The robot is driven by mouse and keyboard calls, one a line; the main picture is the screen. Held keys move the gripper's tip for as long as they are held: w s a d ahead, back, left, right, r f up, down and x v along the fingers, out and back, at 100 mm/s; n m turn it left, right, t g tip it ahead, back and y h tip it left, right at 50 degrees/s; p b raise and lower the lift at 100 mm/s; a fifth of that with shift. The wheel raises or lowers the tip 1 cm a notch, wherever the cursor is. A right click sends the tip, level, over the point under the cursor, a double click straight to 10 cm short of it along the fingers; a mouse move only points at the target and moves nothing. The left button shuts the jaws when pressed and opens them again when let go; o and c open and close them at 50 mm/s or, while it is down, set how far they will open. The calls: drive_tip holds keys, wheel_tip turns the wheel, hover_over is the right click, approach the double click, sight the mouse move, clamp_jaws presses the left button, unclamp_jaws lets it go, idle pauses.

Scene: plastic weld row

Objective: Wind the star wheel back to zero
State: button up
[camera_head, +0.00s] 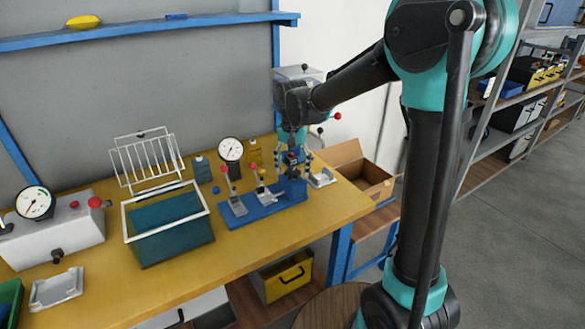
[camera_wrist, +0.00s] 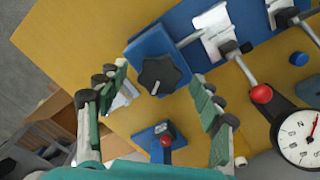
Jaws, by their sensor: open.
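The star wheel (camera_wrist: 158,74) is a black lobed knob on a blue block (camera_wrist: 150,44) of the fixture. A pale mark on the wheel points toward the bottom of the wrist view. My gripper (camera_wrist: 160,78) is open and empty. Its two green-padded fingers stand left and right of the wheel in the picture, with gaps on both sides. How far they are above it is hard to tell. In the head view my gripper (camera_head: 294,155) is over the right end of the blue fixture base (camera_head: 240,213), and it largely hides the wheel.
Red-knobbed clamps (camera_head: 262,190) stand on the fixture left of my gripper. A dial gauge (camera_head: 231,149) is behind them. A small blue plate with a red-knobbed part (camera_wrist: 166,140) lies near my fingers. A teal tank (camera_head: 170,225) stands farther left.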

drive_tip(key=shift+c, duration=0.3)
drive_tip(key=c, duration=1.1)
drive_tip(key=shift+n, duration=0.4)
drive_tip(key=n, duration=0.4)
drive_tip(key=shift+n, duration=2.9)
drive_tip(key=o, duration=1.2)
drive_tip(key=shift+c, duration=0.2)
